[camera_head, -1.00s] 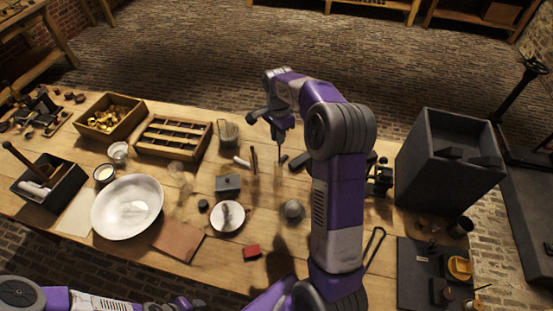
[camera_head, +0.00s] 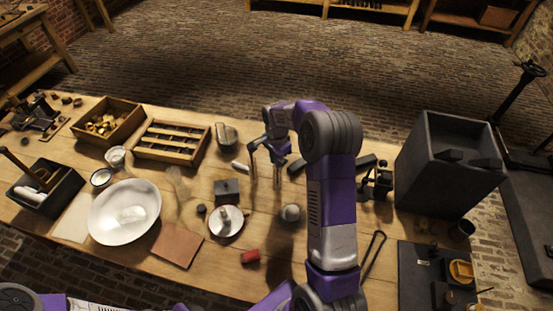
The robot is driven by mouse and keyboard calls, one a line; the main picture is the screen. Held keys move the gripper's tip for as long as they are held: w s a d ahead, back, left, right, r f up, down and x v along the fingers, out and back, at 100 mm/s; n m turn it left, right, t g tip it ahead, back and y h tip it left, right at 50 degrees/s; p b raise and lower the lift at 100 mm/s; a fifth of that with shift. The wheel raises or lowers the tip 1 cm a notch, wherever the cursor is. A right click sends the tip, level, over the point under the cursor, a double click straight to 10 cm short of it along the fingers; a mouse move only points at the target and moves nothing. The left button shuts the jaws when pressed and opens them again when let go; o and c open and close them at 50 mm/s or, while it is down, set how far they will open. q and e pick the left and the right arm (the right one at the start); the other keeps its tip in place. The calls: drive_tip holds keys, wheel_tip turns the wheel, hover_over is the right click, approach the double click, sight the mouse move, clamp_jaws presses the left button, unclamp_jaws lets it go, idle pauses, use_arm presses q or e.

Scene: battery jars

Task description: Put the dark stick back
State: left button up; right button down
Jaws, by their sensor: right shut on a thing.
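My right gripper (camera_head: 267,166) is above the middle of the bench, pointing down. Its jaws are shut on a thin dark stick (camera_head: 277,180) that hangs roughly upright; the grip itself is small and partly hidden by the hand. Another thin dark upright shape (camera_head: 253,168) shows just left of it; I cannot tell whether it is part of the gripper or a separate stick. A dark open box (camera_head: 66,190) at the left holds a slanted dark-handled stick (camera_head: 17,162) and pale pieces. My left arm shows only at the bottom edge; its gripper is out of view.
Near the right gripper are a grey block (camera_head: 227,191), a round dish (camera_head: 226,222) and a grey dome (camera_head: 290,213). A slotted wooden tray (camera_head: 136,151) and a white bowl (camera_head: 100,215) lie left. A tall dark box (camera_head: 440,185) stands right.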

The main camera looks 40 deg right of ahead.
drive_tip(key=shift+f, duration=0.2)
drive_tip(key=c, duration=1.1)
unclamp_jaws()
drive_tip(key=shift+r, duration=0.15)
wheel_tip(320, 180, up, 12)
drive_tip(key=shift+r+p, duration=0.1)
drive_tip(key=shift+p, duration=0.5)
